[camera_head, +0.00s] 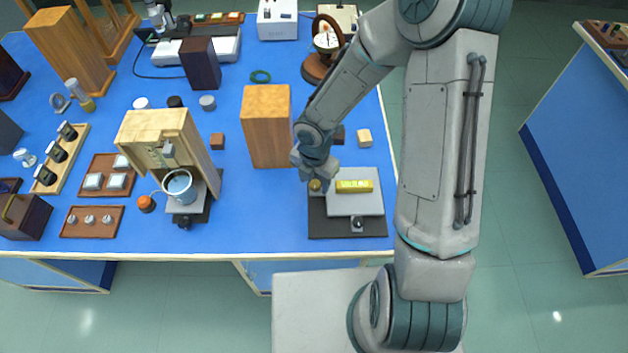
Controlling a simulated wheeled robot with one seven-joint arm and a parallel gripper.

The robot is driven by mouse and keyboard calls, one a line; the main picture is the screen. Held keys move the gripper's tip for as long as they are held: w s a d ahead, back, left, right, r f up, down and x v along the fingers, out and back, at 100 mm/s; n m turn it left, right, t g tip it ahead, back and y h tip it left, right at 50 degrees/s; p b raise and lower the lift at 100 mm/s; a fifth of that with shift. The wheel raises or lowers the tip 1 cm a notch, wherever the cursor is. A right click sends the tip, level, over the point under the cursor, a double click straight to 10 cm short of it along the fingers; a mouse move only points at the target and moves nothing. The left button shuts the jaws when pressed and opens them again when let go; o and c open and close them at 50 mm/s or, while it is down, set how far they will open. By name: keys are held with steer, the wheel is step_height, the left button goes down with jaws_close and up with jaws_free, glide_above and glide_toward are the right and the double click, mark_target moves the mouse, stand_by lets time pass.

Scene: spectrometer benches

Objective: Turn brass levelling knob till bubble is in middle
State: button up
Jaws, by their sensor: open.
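The brass levelling knob (315,185) shows at the left side of a levelling stand near the bench's front edge. A yellow bubble vial (354,186) lies on the stand's light grey plate (355,206), which sits on a dark base (325,227). The bubble's place in the vial is too small to tell. My gripper (314,178) points down at the brass knob and is open. I cannot tell whether its fingers touch the knob; the hand partly hides the stand's back left corner.
A tall wooden block (266,125) stands close left of my gripper. A small pale cube (364,138) lies behind the stand. A black knob (357,223) is at the stand's front. A wooden device with a small pail (180,188) stands farther left. Blue bench top is clear between them.

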steer(key=shift+f, duration=0.1)
steer(key=c, duration=1)
steer(key=shift+o, duration=0.2)
steer(key=shift+m, duration=0.4)
steer(key=m+b, duration=0.1)
steer(key=m, duration=0.2)
steer(key=shift+f+m+b, duration=0.1)
steer(key=shift+m+b, duration=0.25)
steer(key=shift+m, duration=0.05)
steer(key=m+b, duration=0.2)
steer(key=m, duration=0.2)
steer(key=shift+w+m, duration=0.1)
steer(key=shift+m, duration=0.2)
steer(key=m+b, duration=0.2)
steer(key=m, duration=0.3)
steer(key=shift+b, duration=0.4)
steer(key=shift+m+b, duration=1.15)
steer(key=shift+m, duration=1.15)
